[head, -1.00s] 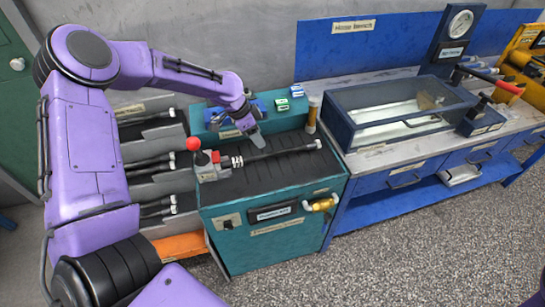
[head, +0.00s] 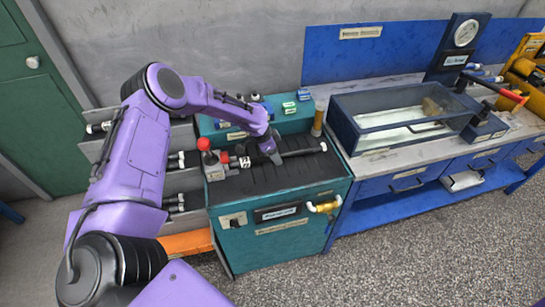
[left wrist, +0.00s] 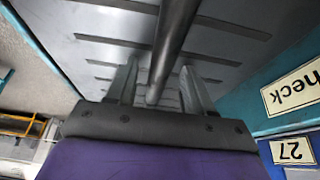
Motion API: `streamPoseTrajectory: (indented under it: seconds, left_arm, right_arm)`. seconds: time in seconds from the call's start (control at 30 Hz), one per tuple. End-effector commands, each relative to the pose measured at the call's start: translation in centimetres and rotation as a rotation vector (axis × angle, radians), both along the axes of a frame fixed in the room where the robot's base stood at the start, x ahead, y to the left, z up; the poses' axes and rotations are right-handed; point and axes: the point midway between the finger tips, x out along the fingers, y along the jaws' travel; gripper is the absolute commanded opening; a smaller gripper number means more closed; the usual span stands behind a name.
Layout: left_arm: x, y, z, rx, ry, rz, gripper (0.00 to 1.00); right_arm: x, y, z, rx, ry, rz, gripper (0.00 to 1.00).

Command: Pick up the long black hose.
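The long black hose (head: 300,153) lies across the ribbed black top of the teal cabinet in the head view. Its right end has a pale fitting, and its left end is at a grey fixture with a red knob (head: 204,145). My left gripper (head: 275,157) is at the hose's middle and hides part of it. In the left wrist view the hose (left wrist: 173,40) runs between the two fingers of the gripper (left wrist: 158,85), with gaps visible on both sides. The gripper is open. My right gripper is not in view.
The teal cabinet (head: 282,243) has a yellow fitting (head: 323,206) on its front. Small labelled boxes (head: 290,107) and an upright cylinder (head: 318,120) stand along its back. Hose racks (head: 180,136) stand to the left. A clear-topped tank (head: 400,115) is on the blue bench to the right.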

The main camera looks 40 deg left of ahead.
Motion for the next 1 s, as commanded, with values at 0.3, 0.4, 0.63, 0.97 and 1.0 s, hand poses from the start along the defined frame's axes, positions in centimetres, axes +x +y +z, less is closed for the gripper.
streamPoseTrajectory:
  seconds: [0.3, 0.4, 0.63, 0.97, 1.0]
  left_arm:
    - [0.1, 0.0, 0.1, 0.0, -0.002, -0.001, 0.0]
    - [0.1, 0.0, 0.1, 0.0, -0.002, -0.001, 0.0]
    - [0.2, 0.0, 1.8, 0.0, -0.005, -0.001, 0.0]
    - [0.1, 0.0, 7.4, 0.001, -0.006, -0.003, 0.0]
    - [0.1, 0.0, 8.0, 0.0, -0.004, -0.002, 0.0]
  right_arm:
    - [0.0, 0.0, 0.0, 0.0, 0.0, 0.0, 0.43]
    - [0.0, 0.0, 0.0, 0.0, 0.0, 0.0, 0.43]
    - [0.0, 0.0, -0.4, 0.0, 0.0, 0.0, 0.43]
    - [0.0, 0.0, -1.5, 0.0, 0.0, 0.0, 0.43]
    - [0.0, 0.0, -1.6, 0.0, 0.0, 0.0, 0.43]
